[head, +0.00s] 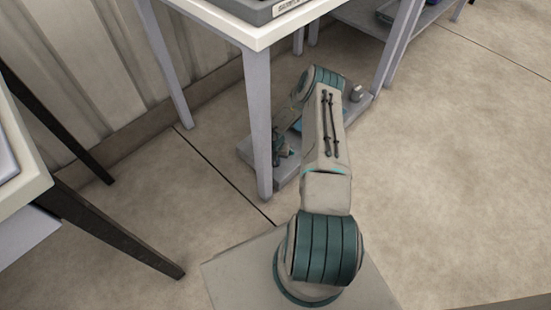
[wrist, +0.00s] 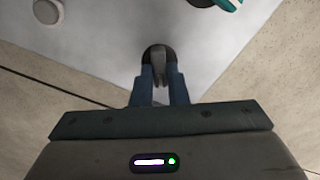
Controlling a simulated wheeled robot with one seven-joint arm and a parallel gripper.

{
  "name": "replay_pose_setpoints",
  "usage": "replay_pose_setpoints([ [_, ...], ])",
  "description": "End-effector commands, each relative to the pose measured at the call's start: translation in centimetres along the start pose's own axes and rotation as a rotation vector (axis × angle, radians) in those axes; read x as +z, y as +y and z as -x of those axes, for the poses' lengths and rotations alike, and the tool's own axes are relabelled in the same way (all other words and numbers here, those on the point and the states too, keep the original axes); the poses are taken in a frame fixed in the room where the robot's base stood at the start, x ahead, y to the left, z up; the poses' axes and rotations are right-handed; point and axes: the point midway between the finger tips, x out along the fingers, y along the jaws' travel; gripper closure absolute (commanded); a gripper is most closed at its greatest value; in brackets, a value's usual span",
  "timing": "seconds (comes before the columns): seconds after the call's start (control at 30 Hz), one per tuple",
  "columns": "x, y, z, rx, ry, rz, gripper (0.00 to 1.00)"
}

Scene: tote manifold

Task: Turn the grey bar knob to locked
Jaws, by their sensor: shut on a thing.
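The grey bar knob (wrist: 159,60) sits on a dark round base on a light grey panel (wrist: 95,45) in the wrist view. My gripper (wrist: 161,84) has its two blue fingers on either side of the bar and is shut on it. Any locked marking does not show. In the head view my gripper (head: 281,153) is low over the grey base plate (head: 250,152), beside the table leg, and the bar knob cannot be made out there.
A white-topped table (head: 235,27) stands over the plate, its front leg (head: 258,125) close to my gripper. A round pale knob (head: 356,93) is at the plate's right end. Another table (head: 22,165) stands at left. The floor at right is clear.

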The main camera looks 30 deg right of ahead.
Motion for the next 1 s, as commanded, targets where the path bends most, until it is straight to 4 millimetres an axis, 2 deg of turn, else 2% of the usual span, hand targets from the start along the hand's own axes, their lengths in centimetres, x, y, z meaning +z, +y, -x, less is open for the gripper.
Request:
replay_pose_setpoints([
  [0.5,0.21,0.11,0.1,-0.001,-0.003,-0.427,1.0],
  [0.73,0.27,0.14,0.09,0.0,-0.004,-0.533,1.0],
  [1.0,0.3,0.15,0.07,0.0,-0.004,-0.579,1.0],
])
